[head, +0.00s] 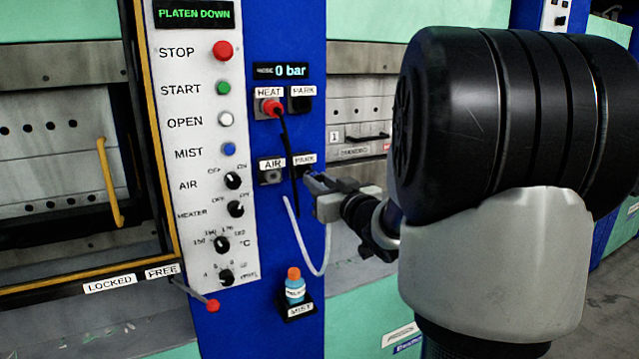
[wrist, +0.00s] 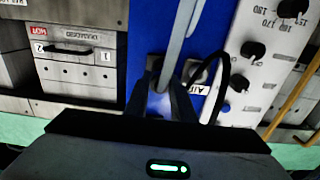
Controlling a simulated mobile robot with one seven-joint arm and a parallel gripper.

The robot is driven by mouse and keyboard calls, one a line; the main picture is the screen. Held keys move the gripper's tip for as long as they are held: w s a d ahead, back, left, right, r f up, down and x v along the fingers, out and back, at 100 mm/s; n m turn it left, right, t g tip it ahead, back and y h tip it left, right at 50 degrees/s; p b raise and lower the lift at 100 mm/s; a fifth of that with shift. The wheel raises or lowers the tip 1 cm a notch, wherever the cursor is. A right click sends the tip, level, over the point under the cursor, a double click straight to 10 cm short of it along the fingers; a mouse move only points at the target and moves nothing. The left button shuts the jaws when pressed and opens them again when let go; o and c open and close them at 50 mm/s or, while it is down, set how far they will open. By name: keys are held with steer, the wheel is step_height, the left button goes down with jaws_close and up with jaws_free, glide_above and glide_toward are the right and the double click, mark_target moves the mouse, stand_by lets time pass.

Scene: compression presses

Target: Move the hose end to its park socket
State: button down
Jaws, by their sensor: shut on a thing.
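My gripper (head: 308,180) is at the lower PARK label (head: 305,159) on the blue column, right of the AIR socket (head: 270,177), which looks empty. In the wrist view my gripper (wrist: 163,92) has its fingers closed around the end of a pale hose (wrist: 174,52). The hose also shows in the head view (head: 318,271), hanging in a loop below the gripper. The fingers mostly hide the hose end and the lower park socket. I cannot tell whether the end is seated in the socket or just in front of it.
A red plug (head: 271,106) with a black cable sits in the HEAT socket, beside an upper PARK socket (head: 301,104). A control panel (head: 205,130) is to the left. A blue bottle (head: 295,288) with an orange cap stands in a holder below. The display (head: 282,71) reads 0 bar.

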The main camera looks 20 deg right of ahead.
steer(key=shift+w+a, duration=0.1)
steer(key=shift+w, duration=1.5)
steer(key=c, duration=1.4)
jaws_free()
steer(key=shift+c, duration=0.2)
steer(key=shift+s, duration=0.1)
steer(key=s, duration=1.7)
steer(key=shift+d, duration=0.3)
steer(key=shift+s, duration=0.1)
